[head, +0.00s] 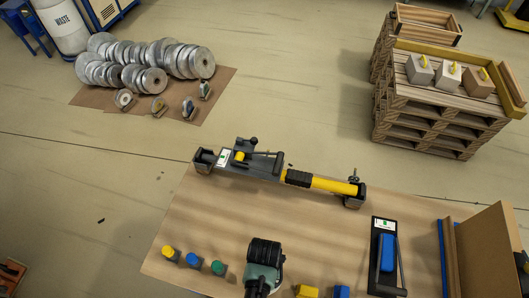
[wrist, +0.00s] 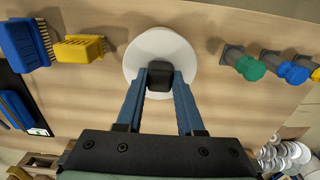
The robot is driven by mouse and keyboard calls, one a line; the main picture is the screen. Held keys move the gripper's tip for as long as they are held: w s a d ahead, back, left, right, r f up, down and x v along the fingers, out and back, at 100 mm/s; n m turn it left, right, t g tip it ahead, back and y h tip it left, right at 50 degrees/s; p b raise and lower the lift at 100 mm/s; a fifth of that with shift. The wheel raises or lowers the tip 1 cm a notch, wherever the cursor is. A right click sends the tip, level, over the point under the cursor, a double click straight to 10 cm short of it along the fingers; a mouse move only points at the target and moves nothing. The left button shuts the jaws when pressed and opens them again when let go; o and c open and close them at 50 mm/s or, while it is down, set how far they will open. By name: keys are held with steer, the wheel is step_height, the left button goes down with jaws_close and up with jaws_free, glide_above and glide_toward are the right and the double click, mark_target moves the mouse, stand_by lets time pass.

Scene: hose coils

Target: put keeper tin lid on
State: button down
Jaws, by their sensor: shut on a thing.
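In the wrist view, my gripper (wrist: 160,72) has its two blue fingers closed on a dark knob (wrist: 160,68). Behind the knob is a round white piece (wrist: 155,42), which looks like the keeper tin lid with the knob at its lower middle. I cannot tell whether it is seated on a tin, resting on the bench or held above it, and no separate tin shows. In the head view my wrist hides the fingers and the white piece.
Yellow (head: 307,291) and blue (head: 342,292) brushes lie right of my wrist. Yellow (head: 168,252), blue (head: 193,260) and green (head: 218,268) capped pieces stand left. A yellow-black tool (head: 335,186) lies along the bench's far edge. A black tray (head: 384,225) holds a blue block.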

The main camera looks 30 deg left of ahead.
steer(key=shift+f+b, duration=0.65)
steer(key=shift+f, duration=0.25)
steer(key=shift+c, duration=2.2)
jaws_free()
step_height(320, 180, up, 13)
steer(key=b, duration=0.1)
